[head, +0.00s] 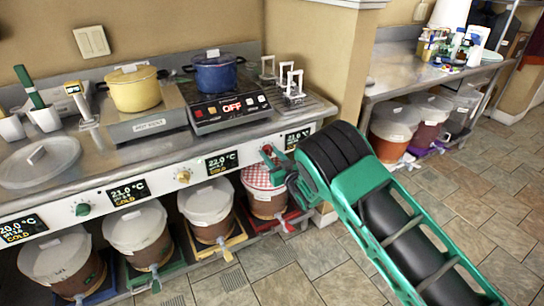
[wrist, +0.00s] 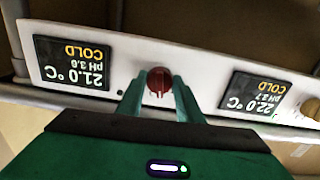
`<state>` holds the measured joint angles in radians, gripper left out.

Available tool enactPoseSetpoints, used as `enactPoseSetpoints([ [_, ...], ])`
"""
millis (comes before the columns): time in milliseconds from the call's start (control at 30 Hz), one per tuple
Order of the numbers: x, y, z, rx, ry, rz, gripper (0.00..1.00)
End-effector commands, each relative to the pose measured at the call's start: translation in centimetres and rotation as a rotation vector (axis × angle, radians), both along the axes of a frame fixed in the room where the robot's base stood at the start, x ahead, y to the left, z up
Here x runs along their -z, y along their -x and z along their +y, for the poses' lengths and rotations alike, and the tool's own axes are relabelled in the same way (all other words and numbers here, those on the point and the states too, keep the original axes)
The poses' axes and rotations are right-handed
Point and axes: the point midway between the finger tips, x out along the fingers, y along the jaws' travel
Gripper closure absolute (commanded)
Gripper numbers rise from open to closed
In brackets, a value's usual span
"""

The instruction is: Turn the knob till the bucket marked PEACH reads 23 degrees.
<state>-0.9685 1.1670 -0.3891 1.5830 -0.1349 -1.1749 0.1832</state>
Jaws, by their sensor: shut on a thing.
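My gripper (wrist: 160,90) is shut on the red knob (wrist: 158,80) on the white control panel. In the head view the gripper (head: 272,160) reaches the panel's right part, over the bucket with a red-checked cover (head: 268,202). In the wrist view, which is upside down, the display on the left (wrist: 72,62) reads 21.0 °C, pH 3.6, COLD. The display on the right (wrist: 253,95) reads 22.0 °C, pH 3.7, COLD. Several lidded buckets stand under the panel, such as one by the yellow tray (head: 208,205). I cannot read the name PEACH on any bucket.
A green knob (head: 82,209) and a yellow knob (head: 183,177) sit farther left on the panel. The counter above holds a yellow pot (head: 135,92), a blue pot (head: 215,76) and a hot plate reading OFF (head: 230,108). The tiled floor (head: 340,270) is open.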

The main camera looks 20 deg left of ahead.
Motion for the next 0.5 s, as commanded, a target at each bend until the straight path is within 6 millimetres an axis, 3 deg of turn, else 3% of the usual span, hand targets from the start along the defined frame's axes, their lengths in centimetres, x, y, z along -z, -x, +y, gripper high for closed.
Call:
enactPoseSetpoints([
  [500,-0.05,-0.25,-0.2,0.003,0.078,-0.092,0.89],
])
